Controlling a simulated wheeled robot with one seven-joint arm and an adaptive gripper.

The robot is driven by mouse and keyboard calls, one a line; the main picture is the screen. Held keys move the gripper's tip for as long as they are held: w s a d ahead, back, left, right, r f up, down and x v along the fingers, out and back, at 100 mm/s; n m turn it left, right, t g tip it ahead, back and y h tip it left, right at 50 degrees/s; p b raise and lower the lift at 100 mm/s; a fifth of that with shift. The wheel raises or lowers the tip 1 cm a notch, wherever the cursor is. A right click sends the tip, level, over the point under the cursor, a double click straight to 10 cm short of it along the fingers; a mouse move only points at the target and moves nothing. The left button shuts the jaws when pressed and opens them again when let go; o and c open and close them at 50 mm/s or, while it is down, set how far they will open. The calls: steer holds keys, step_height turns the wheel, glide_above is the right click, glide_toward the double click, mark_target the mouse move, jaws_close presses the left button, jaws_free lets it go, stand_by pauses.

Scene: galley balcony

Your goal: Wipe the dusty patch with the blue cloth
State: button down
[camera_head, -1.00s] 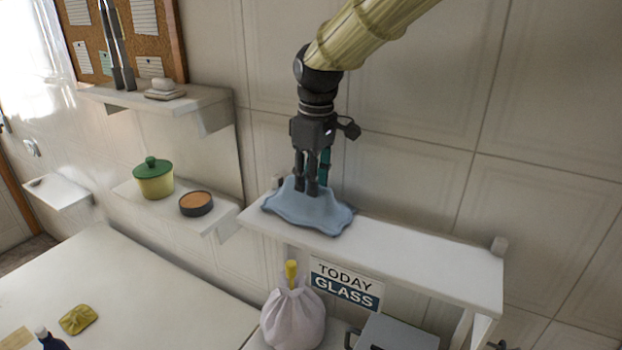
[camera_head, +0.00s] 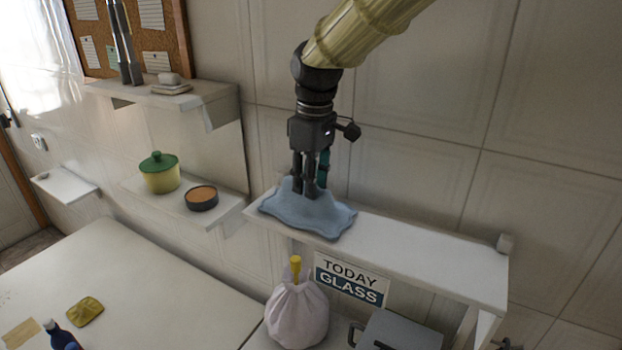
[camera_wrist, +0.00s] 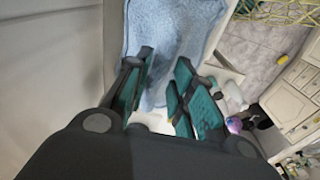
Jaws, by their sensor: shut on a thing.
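The blue cloth (camera_head: 325,217) lies spread with wavy edges over the left end of the white wall shelf (camera_head: 430,250). My gripper (camera_head: 303,193) points down from above and is shut on the middle of the cloth, which bunches up a little at the fingers. In the wrist view the cloth (camera_wrist: 178,25) fills the top centre, beyond my gripper's teal-padded fingers (camera_wrist: 165,62). I see no dusty patch on the bare part of the shelf. The surface under the cloth is hidden.
The tiled wall stands close behind the shelf. Below are a tied bag (camera_head: 297,315), a TODAY GLASS sign (camera_head: 350,280) and a grey box (camera_head: 400,332). A lidded pot (camera_head: 160,175) and round dish (camera_head: 201,198) stand left.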

steer(key=shift+w+d, duration=0.1)
steer(key=shift+w, duration=0.05)
steer(key=shift+w+d, duration=0.7)
steer(key=shift+w, duration=0.25)
steer(key=shift+s+a, duration=0.1)
steer(key=shift+s+a, duration=0.75)
steer(key=shift+s, duration=0.3)
steer(key=shift+w+d, duration=0.15)
steer(key=shift+w+d, duration=0.7)
steer(key=shift+w, duration=0.35)
steer(key=shift+s+a, duration=0.1)
steer(key=shift+s, duration=0.05)
steer(key=shift+s+a, duration=0.75)
steer(key=shift+s, duration=0.3)
steer(key=shift+w+d, duration=0.1)
steer(key=shift+w, duration=0.05)
